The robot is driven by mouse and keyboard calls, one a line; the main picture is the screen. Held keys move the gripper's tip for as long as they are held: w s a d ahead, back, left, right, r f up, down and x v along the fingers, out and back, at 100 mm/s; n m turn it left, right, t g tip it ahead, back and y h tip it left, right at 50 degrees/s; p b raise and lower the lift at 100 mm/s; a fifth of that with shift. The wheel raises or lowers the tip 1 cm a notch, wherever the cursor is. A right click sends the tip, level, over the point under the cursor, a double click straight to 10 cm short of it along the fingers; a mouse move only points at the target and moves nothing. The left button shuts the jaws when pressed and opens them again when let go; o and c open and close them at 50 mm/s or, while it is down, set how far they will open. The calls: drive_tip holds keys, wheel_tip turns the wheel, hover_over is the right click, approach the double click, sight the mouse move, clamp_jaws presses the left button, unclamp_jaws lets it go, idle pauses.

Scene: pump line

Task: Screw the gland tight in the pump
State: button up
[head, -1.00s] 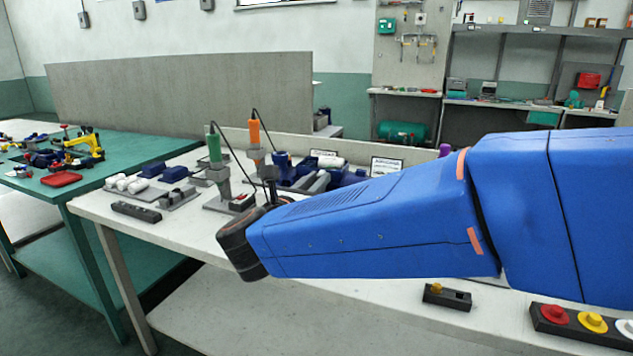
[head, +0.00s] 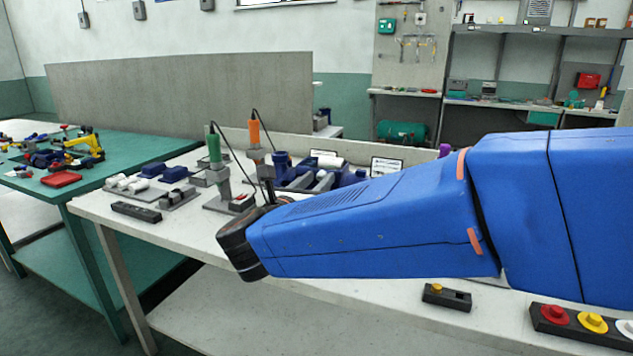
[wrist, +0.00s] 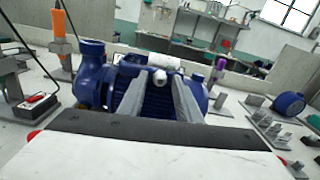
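The blue pump (wrist: 160,97) lies on the bench ahead of my gripper, with a round upright blue port (wrist: 90,62) at its left. It also shows partly behind my arm in the head view (head: 350,178). My gripper (wrist: 159,82) has two grey fingers reaching over the pump, with a clear gap between them. A small pale rounded piece (wrist: 159,76) shows between the fingertips; I cannot tell if it is the gland. It appears free of both fingers. My wrist and arm hide much of the pump's near side in the head view.
A green-handled tool (head: 215,150) and an orange-handled tool (head: 254,133) stand in holders left of the pump, with black cables. Grey blocks and a blue round part (wrist: 289,103) lie at the right in the wrist view.

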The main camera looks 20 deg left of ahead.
drive_tip(key=shift+n, duration=0.8)
drive_tip(key=shift+n, duration=1.8)
drive_tip(key=shift+n, duration=0.5)
drive_tip(key=shift+c, duration=0.3)
clamp_jaws()
